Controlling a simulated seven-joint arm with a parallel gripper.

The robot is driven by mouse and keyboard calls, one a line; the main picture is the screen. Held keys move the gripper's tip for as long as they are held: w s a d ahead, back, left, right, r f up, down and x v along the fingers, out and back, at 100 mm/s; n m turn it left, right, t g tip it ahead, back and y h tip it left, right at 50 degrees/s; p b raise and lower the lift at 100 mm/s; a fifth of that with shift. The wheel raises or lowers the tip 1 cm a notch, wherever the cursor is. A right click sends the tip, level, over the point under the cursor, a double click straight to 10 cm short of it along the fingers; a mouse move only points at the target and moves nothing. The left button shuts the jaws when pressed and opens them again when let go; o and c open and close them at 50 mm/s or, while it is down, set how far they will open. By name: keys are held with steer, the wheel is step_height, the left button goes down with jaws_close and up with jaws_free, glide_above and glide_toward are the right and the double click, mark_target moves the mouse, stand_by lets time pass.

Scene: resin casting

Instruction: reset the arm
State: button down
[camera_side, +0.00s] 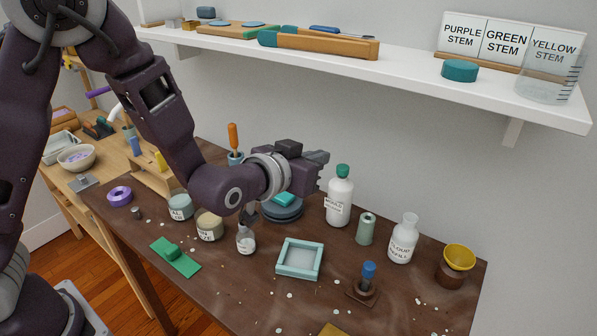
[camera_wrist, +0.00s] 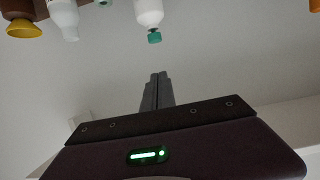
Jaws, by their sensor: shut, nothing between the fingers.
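My gripper (camera_side: 322,158) is raised above the brown table, pointing to the right in the side view. It is just up and left of the white bottle with the green cap (camera_side: 340,200) in that picture. Its fingers are together and hold nothing. In the wrist view the closed fingers (camera_wrist: 160,78) stand in the middle against the grey wall. The same green-capped bottle (camera_wrist: 149,14) shows upside down above them, apart from the fingers.
A white shelf (camera_side: 400,72) with labelled signs runs along the wall above.

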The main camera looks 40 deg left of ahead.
steer(key=s+a+r+g+h, duration=0.2)
steer(key=s+a+r+g, duration=0.25)
steer(key=s+r, duration=0.4)
steer(key=s+a+f+g+y, duration=0.1)
steer(key=s+a+g, duration=0.1)
steer(key=s, duration=1)
steer(key=s+a+f+g+y, duration=0.1)
steer(key=s+a, duration=0.3)
steer(key=s, duration=0.8)
steer(key=shift+s+a+g, duration=0.4)
steer(key=shift+g, duration=0.25)
